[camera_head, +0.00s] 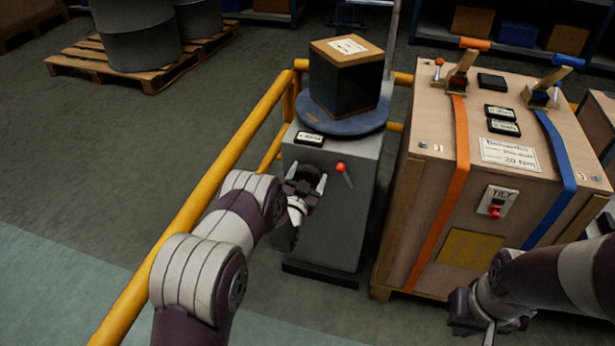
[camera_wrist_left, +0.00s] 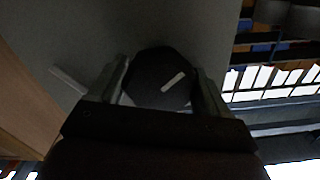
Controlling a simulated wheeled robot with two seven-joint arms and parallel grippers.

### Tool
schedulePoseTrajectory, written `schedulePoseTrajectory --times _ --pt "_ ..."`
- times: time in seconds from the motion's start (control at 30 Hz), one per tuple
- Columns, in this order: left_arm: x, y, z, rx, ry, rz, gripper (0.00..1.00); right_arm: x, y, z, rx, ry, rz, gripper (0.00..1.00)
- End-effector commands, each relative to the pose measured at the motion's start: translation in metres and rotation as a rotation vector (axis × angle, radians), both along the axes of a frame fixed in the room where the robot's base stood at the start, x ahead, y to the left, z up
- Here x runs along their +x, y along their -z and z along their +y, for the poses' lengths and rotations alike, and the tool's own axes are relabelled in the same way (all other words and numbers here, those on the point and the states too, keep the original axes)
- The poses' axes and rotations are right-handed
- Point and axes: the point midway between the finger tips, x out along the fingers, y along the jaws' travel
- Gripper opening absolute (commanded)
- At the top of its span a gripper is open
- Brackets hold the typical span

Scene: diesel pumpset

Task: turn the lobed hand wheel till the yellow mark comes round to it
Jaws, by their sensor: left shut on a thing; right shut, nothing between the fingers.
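The hand wheel (camera_wrist_left: 150,92) shows in the left wrist view as a dark, many-sided knob with a pale bar on its face, slanting up to the right. My left gripper (camera_head: 308,190) is at the front of the grey cabinet (camera_head: 338,232), with its fingers on both sides of the wheel, shut on it. I cannot make out a yellow mark beside the wheel. A pale strip (camera_wrist_left: 68,78) shows on the left in the wrist view. My right gripper (camera_head: 487,322) is shut and empty, low before the wooden crate.
A red-tipped lever (camera_head: 341,168) stands just right of my left gripper. A dark box (camera_head: 345,85) sits on a round blue plate (camera_head: 318,121) on the cabinet. A yellow rail (camera_head: 200,188) runs along the left. The strapped crate (camera_head: 415,205) stands close on the right.

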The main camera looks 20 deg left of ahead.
Motion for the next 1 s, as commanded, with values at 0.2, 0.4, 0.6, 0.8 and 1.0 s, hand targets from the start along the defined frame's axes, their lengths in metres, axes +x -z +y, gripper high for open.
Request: schedulePoseTrajectory --times 0.2,0.4,0.6,0.8,1.0 --pt "-0.001 0.004 0.001 0.124 -0.002 0.004 0.47 0.0 0.0 0.0 0.0 0.0 0.0 0.0" --pt "-0.002 0.005 0.002 0.121 -0.003 0.007 0.47 0.0 0.0 0.0 0.0 0.0 0.0 0.0" --pt "-0.001 0.004 0.001 0.12 -0.002 0.005 1.0 0.0 0.0 0.0 0.0 0.0 0.0 0.0" --pt "-0.007 0.002 0.001 0.12 -0.002 0.005 1.0 0.0 -0.004 0.0 0.0 0.0 0.0 0.0" --pt "-0.053 -0.002 0.003 0.12 -0.002 0.009 1.0 0.0 -0.026 0.0 0.0 0.0 0.0 0.0"
